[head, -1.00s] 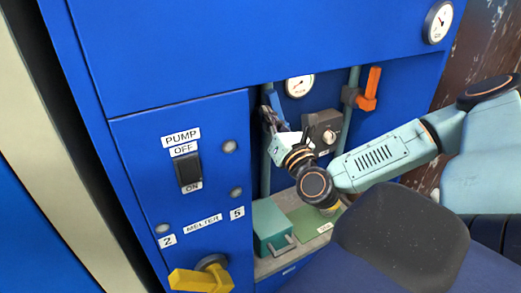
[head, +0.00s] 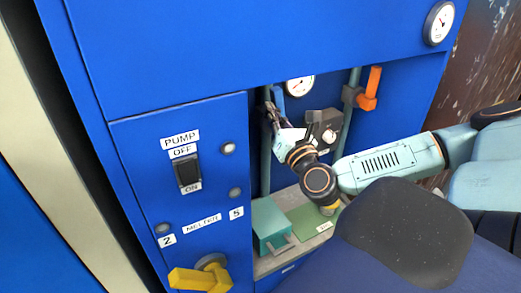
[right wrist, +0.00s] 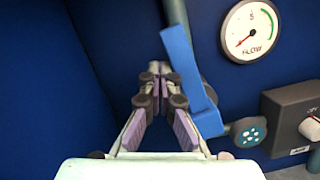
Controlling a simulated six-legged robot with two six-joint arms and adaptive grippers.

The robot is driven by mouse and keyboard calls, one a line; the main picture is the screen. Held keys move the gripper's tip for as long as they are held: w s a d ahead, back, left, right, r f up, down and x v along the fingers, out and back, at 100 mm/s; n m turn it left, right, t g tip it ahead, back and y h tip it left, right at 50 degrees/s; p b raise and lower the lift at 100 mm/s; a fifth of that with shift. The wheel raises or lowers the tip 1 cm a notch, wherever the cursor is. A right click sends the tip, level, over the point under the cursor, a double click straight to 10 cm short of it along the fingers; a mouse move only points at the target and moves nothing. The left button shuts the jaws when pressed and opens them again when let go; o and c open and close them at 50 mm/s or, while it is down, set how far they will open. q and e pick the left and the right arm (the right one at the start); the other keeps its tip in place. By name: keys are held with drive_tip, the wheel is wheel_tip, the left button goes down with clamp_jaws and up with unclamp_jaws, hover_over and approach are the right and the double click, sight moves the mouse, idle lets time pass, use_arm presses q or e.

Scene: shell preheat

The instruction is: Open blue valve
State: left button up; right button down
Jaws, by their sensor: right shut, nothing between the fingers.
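The blue valve handle (right wrist: 192,80) is a flat bar on a vertical pipe in the recess. In the right wrist view it slants from upper left down to a bent lower end beside a round grey fitting (right wrist: 248,132). In the head view a small part of the blue handle (head: 277,98) shows behind my gripper. My right gripper (right wrist: 152,78) is shut and empty. Its fingertips are just left of the handle; I cannot tell if they touch it. In the head view the right gripper (head: 272,112) is inside the recess at its left side. My left gripper is not in view.
A gauge (right wrist: 252,32) and a grey box with a knob (head: 323,128) are right of the valve. An orange valve handle (head: 371,90) is on the right pipe. The cabinet's left panel holds a pump switch (head: 187,173) and a yellow handle (head: 200,279). A teal box (head: 270,225) is on the recess floor.

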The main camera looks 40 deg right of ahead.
drive_tip(key=shift+d, duration=0.1)
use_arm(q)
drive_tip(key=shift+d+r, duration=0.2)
use_arm(e)
drive_tip(key=shift+s+d+r+m+h, duration=0.2)
drive_tip(key=shift+d+m+h, duration=0.2)
drive_tip(key=shift+m, duration=0.4)
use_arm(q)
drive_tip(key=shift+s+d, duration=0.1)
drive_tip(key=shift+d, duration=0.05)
use_arm(e)
drive_tip(key=shift+d, duration=0.15)
